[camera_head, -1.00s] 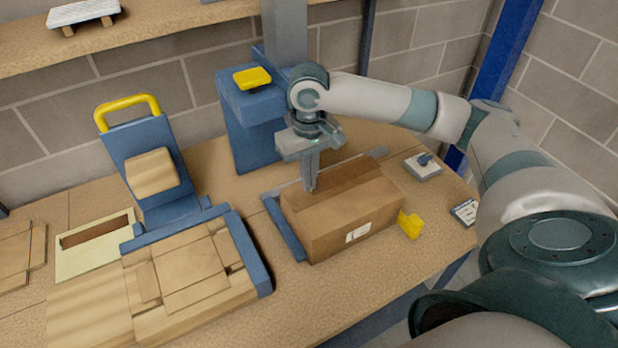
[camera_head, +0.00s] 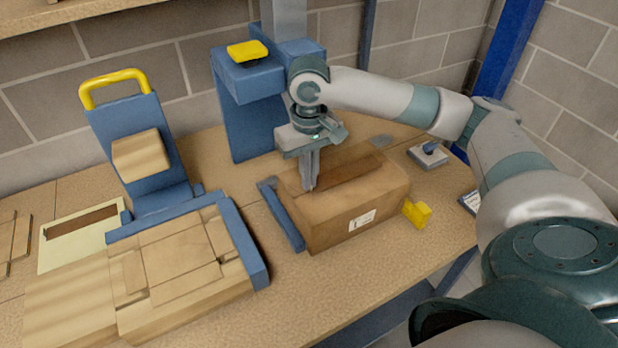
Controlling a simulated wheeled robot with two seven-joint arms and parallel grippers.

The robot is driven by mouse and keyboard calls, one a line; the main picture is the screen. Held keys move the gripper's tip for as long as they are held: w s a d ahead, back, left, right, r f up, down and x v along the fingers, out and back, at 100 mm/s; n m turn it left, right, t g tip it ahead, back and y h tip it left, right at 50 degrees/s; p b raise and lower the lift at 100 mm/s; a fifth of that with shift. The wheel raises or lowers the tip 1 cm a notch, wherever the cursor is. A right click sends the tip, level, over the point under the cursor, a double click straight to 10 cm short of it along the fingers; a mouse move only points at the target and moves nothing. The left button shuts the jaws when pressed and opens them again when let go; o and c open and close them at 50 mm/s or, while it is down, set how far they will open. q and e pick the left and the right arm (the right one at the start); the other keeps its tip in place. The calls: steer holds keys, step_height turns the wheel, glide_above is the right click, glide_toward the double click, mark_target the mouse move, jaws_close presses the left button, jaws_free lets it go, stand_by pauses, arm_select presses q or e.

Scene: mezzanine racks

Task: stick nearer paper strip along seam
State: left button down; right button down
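A closed brown cardboard box (camera_head: 330,222) with a white label (camera_head: 362,219) stands on the bench right of the middle. A darker brown paper strip (camera_head: 350,174) lies along its top. My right gripper (camera_head: 309,187) points down at the left part of the box top, at the left end of the dark strip. Its fingers are together, their tips at or just above the cardboard. I cannot tell whether anything thin is between them. The gripper hides part of the box top. Another brown strip (camera_head: 82,222) lies on a cream sheet (camera_head: 60,256) at the left. My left gripper is out of view.
A blue bracket (camera_head: 283,218) borders the box's left side; a yellow block (camera_head: 417,213) is at its right. A blue stand with a yellow pad (camera_head: 247,51) rises behind. Flat cardboard (camera_head: 185,268) lies in a blue corner guide (camera_head: 243,240). Bare bench shows in front of the box.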

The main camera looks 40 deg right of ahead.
arm_select(q)
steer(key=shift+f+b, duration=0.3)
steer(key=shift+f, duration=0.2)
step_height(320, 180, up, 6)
steer(key=p, duration=0.6)
stand_by(6.6)
